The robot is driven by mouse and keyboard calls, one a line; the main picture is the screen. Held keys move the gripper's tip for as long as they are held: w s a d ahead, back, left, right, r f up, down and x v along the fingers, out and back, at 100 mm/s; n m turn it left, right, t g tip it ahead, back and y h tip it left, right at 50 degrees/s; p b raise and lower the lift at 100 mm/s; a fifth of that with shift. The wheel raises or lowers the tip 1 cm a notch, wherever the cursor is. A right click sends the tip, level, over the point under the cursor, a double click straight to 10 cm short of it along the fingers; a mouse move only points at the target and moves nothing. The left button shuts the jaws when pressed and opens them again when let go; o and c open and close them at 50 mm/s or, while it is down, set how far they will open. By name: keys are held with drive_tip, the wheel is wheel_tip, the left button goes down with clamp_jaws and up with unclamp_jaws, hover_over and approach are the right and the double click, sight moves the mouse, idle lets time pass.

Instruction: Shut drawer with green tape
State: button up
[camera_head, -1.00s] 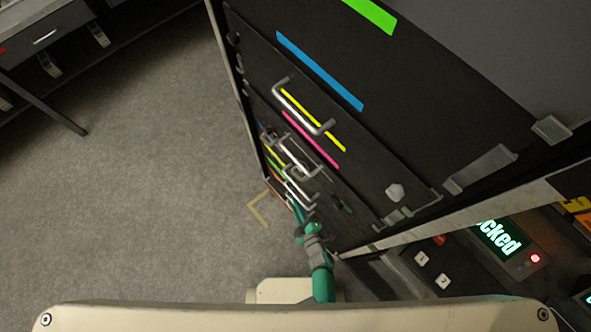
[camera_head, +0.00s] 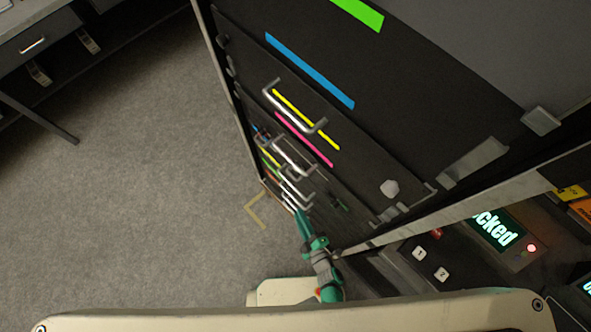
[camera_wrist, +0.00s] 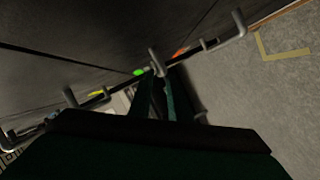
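The dark drawer cabinet (camera_head: 225,75) carries coloured tape strips and metal handles. In the wrist view a small green tape (camera_wrist: 139,72) lies just left of a grey bar handle (camera_wrist: 157,62), between a yellow and an orange tape. A larger green tape (camera_head: 358,14) shows on the top panel in the head view. My gripper (camera_wrist: 160,82) has its green fingers at the lower handle, with the tips close to or touching it. Whether they grip it is unclear. In the head view my gripper (camera_head: 300,214) is low by the cabinet front. How far the green-taped drawer stands out is unclear.
Blue tape (camera_head: 310,70), yellow tape (camera_head: 290,103) and pink tape (camera_head: 303,138) mark upper drawers. A lit display (camera_head: 495,232) and numbered buttons are at lower right. Open grey floor (camera_head: 130,200) lies left, with an L-shaped floor mark (camera_head: 256,208). A desk (camera_head: 40,45) stands upper left.

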drive_tip(key=shift+v, duration=1.95)
drive_tip(key=shift+r, duration=0.1)
drive_tip(key=s+a+r+m+h, duration=0.1)
drive_tip(key=r+m, duration=0.4)
drive_tip(key=r, duration=0.7)
drive_tip(key=s+a+r+m+h, duration=0.2)
drive_tip(key=s+r+m, duration=0.2)
drive_tip(key=r, duration=0.9)
drive_tip(key=s+a+r+m+h, duration=0.1)
drive_tip(key=s+r+m+h, duration=0.1)
drive_tip(key=r+m, duration=0.5)
wheel_tip(320, 180, up, 6)
drive_tip(key=shift+s+a+t+h, duration=0.3)
drive_tip(key=shift+s+t, duration=0.1)
drive_tip(key=shift+s, duration=0.15)
